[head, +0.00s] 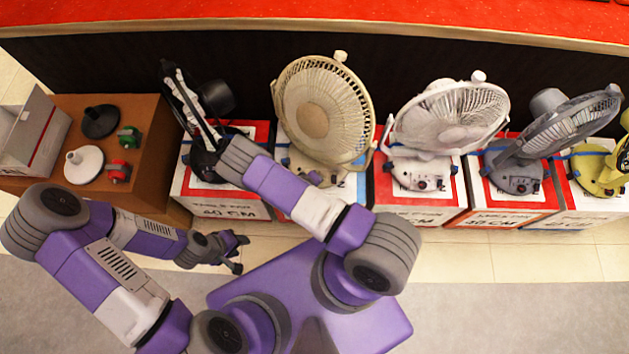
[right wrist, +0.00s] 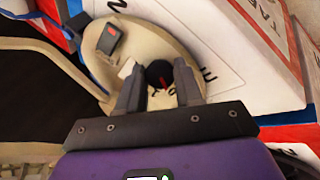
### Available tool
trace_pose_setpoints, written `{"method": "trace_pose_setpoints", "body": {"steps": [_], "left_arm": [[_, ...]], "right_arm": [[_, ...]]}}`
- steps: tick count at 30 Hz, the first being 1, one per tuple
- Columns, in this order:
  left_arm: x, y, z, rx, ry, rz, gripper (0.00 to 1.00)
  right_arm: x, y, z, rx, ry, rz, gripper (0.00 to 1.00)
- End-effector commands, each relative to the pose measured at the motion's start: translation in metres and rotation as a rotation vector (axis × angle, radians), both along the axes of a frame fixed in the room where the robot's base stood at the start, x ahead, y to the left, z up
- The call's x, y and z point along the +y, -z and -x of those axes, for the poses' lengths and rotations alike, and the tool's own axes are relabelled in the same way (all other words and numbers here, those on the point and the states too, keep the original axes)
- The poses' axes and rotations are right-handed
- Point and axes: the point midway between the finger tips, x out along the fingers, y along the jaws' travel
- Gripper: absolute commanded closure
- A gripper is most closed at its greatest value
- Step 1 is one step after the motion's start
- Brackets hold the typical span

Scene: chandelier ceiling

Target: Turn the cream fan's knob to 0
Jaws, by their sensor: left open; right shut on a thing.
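The cream fan (head: 322,110) stands on a box at the back, second from the left in the row of fans. My right gripper (right wrist: 158,86) is shut on this knob, a finger on each side. Some dial marks show beside the knob, but I cannot read its setting. In the head view my right arm hides part of the fan's box, and its fingertips are not clear. My left gripper (head: 236,252) is open and empty, low in front of the boxes.
A black fan (head: 205,110) stands left of the cream one; a white fan (head: 450,118), a grey fan (head: 550,135) and a yellow fan (head: 605,168) stand to its right. A brown table (head: 155,165) at left holds small parts and an open box (head: 28,130). The floor in front is clear.

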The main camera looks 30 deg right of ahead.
Motion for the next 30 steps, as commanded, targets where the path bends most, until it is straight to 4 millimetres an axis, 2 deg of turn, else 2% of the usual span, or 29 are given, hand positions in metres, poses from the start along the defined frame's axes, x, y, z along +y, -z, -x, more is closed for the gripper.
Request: {"method": "trace_pose_setpoints", "body": {"steps": [22,23,27,30], "left_arm": [[0.0,0.0,0.0,0.0,0.0,0.0,0.57],[0.0,0.0,0.0,0.0,0.0,0.0,0.57],[0.0,0.0,0.0,0.0,0.0,0.0,0.57],[0.0,0.0,0.0,0.0,0.0,0.0,0.57]], "right_arm": [[-0.0003,0.0006,0.0015,0.035,-0.065,0.052,0.96],[-0.0004,0.0005,0.0016,0.035,-0.065,0.052,0.61],[-0.0002,0.0005,0.0012,0.034,-0.066,0.051,0.4],[-0.0001,0.0005,0.0009,0.033,-0.065,0.051,0.4]]}}
